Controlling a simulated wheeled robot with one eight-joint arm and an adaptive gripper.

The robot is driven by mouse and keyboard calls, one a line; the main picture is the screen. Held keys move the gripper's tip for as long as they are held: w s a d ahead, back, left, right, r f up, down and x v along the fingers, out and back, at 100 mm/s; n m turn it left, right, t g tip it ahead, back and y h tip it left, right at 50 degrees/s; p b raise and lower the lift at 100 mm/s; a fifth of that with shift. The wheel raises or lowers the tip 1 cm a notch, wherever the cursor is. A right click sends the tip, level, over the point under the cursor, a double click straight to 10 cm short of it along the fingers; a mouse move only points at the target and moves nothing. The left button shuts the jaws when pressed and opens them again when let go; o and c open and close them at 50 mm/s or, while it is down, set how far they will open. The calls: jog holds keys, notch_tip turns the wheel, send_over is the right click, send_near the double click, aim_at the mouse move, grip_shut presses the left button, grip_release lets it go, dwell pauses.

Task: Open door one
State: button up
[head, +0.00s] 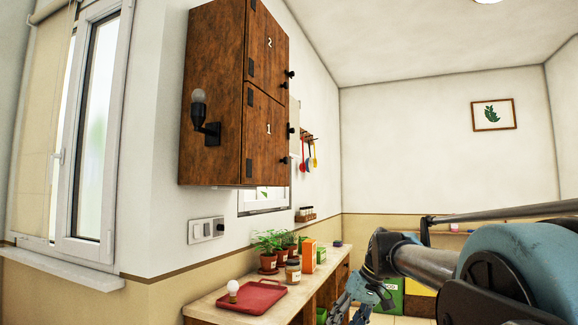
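Door one (264,140) is the lower door of a dark wooden wall cabinet (212,85), marked with a white "1". It looks closed. Black hinges are on its left edge, and dark knobs show at its right edge, one (284,160) low down and one (291,130) higher. My gripper (362,308) is low in the picture, right of and below the cabinet, well apart from the door. Its fingers look spread, with nothing seen between them; the picture's bottom edge cuts off part of it.
Door two (268,45) sits above door one and looks closed. A black lamp (205,120) sticks out from the cabinet's side. Below, a counter (205,305) holds a red tray (262,297), a light bulb (233,289), potted plants (268,244), a jar (293,271) and orange boxes (309,256).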

aim_at(288, 161)
jog(key=w+r+n+t+y, duration=0.1)
jog(key=w+r+n+y, duration=0.25)
jog(key=w+r, duration=0.9)
jog(key=w+r+n+t+y, duration=0.2)
jog(key=w+r+y, duration=0.3)
jog(key=r, duration=1.4)
jog(key=w+r+n+t+y, duration=0.1)
jog(key=w+r+n+y, duration=0.25)
jog(key=w+r, duration=0.85)
jog(key=shift+m, duration=0.5)
jog(key=a+r, duration=0.1)
jog(key=a, duration=0.4)
jog(key=w+a+r, duration=0.1)
jog(key=a+r, duration=0.1)
jog(key=a, duration=0.4)
jog(key=w+a+r, duration=0.1)
jog(key=a, duration=0.4)
jog(key=shift+w+a+r, duration=0.15)
jog(key=shift+w, duration=0.05)
grip_shut()
